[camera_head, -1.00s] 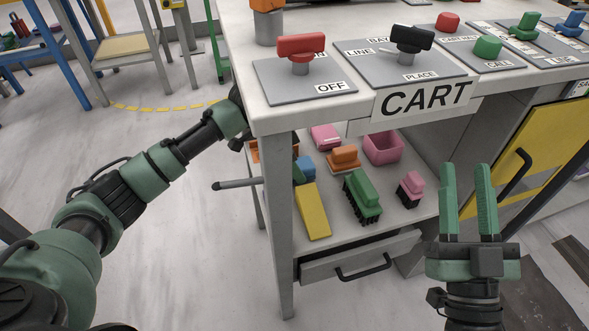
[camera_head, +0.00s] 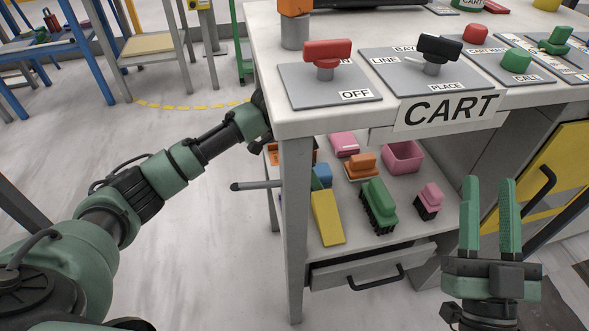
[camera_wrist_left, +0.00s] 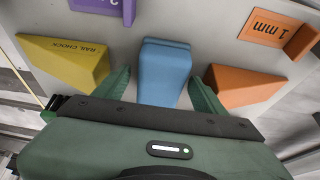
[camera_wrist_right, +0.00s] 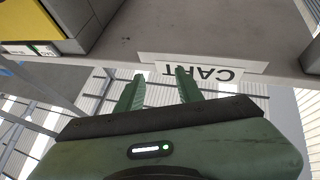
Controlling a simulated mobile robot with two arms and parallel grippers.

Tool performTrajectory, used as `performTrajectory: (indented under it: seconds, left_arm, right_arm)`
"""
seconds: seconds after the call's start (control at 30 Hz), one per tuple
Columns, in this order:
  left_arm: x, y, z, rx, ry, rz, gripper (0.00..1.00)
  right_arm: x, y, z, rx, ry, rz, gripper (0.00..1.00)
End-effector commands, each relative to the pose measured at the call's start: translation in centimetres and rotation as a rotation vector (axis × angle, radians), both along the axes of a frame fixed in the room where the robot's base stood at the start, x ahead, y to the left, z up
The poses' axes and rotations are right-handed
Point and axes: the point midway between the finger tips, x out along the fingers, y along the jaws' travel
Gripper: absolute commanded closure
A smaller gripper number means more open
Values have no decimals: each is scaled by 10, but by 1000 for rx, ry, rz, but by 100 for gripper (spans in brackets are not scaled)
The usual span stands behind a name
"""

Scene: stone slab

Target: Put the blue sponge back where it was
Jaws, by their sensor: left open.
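The blue sponge (camera_wrist_left: 164,72) rests on the grey shelf between the spread fingers of my left gripper (camera_wrist_left: 160,88), with a gap on each side. In the head view the sponge (camera_head: 322,174) shows small and partly hidden on the lower shelf, behind the yellow wedge and the table leg. My left arm reaches in past that leg, and its fingers are mostly hidden there. My right gripper (camera_head: 490,220) is open and empty, raised in front of the cart, right of the shelf. It also shows open in the right wrist view (camera_wrist_right: 158,85).
A yellow wedge (camera_wrist_left: 65,62) and an orange wedge (camera_wrist_left: 240,86) flank the sponge closely. A purple block (camera_wrist_left: 105,8) lies beyond. A green brush (camera_head: 378,204), pink brush (camera_head: 428,200) and pink bin (camera_head: 402,157) share the shelf. The table leg (camera_head: 294,235) stands beside my left arm.

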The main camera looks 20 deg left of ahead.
Motion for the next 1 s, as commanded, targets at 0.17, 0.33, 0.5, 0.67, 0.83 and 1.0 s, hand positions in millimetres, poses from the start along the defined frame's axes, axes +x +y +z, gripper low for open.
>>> performTrajectory:
  seconds: [0.17, 0.33, 0.5, 0.67, 0.83, 1.0]
  left_arm:
    - [-3, 5, 16, 0, 0, 1, 29]
    - [-8, 13, 39, 0, -1, 0, 29]
    - [-19, 30, 49, 2, 4, 4, 29]
    - [-37, 56, 48, 3, 3, 4, 29]
    - [-55, 83, 48, 3, 3, 3, 29]
    - [-70, 103, 47, 2, 3, 3, 29]
  right_arm:
    - [11, -1, -16, -34, 117, -8, 64]
    - [22, -3, -56, -92, 332, -20, 64]
    - [24, -8, -98, -149, 547, -32, 64]
    - [15, -16, -137, -197, 745, -44, 64]
    - [-2, -25, -173, -244, 940, -55, 64]
    - [-20, -34, -198, -277, 1085, -63, 64]
